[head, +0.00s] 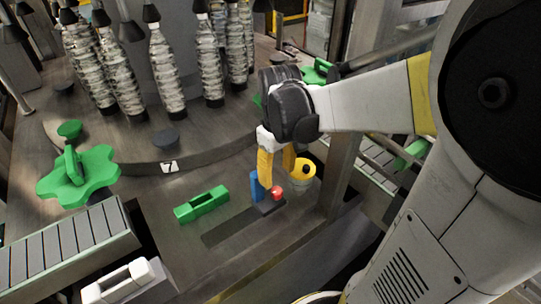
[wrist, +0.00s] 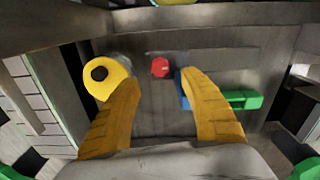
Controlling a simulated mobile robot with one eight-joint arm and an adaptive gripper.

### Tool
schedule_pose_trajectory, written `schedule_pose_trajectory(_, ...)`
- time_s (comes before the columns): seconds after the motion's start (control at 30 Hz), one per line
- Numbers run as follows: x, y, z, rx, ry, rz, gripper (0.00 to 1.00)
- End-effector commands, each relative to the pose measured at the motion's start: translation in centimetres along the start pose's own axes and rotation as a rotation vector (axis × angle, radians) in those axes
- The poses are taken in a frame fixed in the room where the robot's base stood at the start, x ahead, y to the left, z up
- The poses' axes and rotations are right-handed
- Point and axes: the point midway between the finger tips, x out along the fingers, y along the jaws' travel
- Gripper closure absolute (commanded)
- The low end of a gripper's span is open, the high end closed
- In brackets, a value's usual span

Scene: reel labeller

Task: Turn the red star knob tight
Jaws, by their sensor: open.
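The red star knob (head: 277,193) is small and sits low on the machine deck, beside a blue block (head: 257,187). In the wrist view the red knob (wrist: 160,67) lies ahead of the gap between my fingertips. My gripper (head: 276,165) has yellow fingers, points down and is just above the knob; in the wrist view its fingers (wrist: 157,80) are apart with nothing between them. The blue part (wrist: 180,85) is partly hidden behind the right finger there. I cannot tell whether a finger touches the blue block.
A yellow roller with a black centre (head: 304,172) stands close to the right of my gripper. A green handle (head: 202,204) lies left of the knob. A large green star wheel (head: 78,178) and a grey conveyor (head: 70,250) are at the left. Wrapped bottles (head: 166,75) stand behind on a round table.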

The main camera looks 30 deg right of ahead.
Motion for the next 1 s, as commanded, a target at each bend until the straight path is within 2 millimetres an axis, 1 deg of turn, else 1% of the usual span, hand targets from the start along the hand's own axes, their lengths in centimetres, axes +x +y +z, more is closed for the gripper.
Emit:
schedule_pose_trajectory(0.03, -1.1, 0.0, 0.0, 0.0, 0.0, 0.0, 0.48)
schedule_pose_trajectory(0.1, -2.3, 0.0, 0.0, 0.0, 0.0, 0.0, 0.48)
schedule_pose_trajectory(0.2, -3.7, 0.0, 0.0, 0.0, 0.0, 0.0, 0.48)
schedule_pose_trajectory(0.33, -4.6, 0.0, 0.0, 0.0, 0.0, 0.0, 0.48)
schedule_pose_trajectory(0.63, -4.8, 0.0, 0.0, 0.0, 0.0, 0.0, 0.48)
schedule_pose_trajectory(0.7, -4.9, 0.0, -0.1, -0.026, 0.0, 0.0, 0.48)
schedule_pose_trajectory(0.77, -5.0, 0.1, -0.2, -0.097, 0.0, 0.0, 0.48)
schedule_pose_trajectory(0.87, -4.7, 0.1, -0.2, -0.268, 0.0, 0.0, 0.48)
schedule_pose_trajectory(0.9, -4.5, 0.0, -0.2, -0.33, 0.0, 0.0, 0.48)
schedule_pose_trajectory(1.0, -3.7, 0.0, -0.2, -0.43, 0.0, 0.0, 0.48)
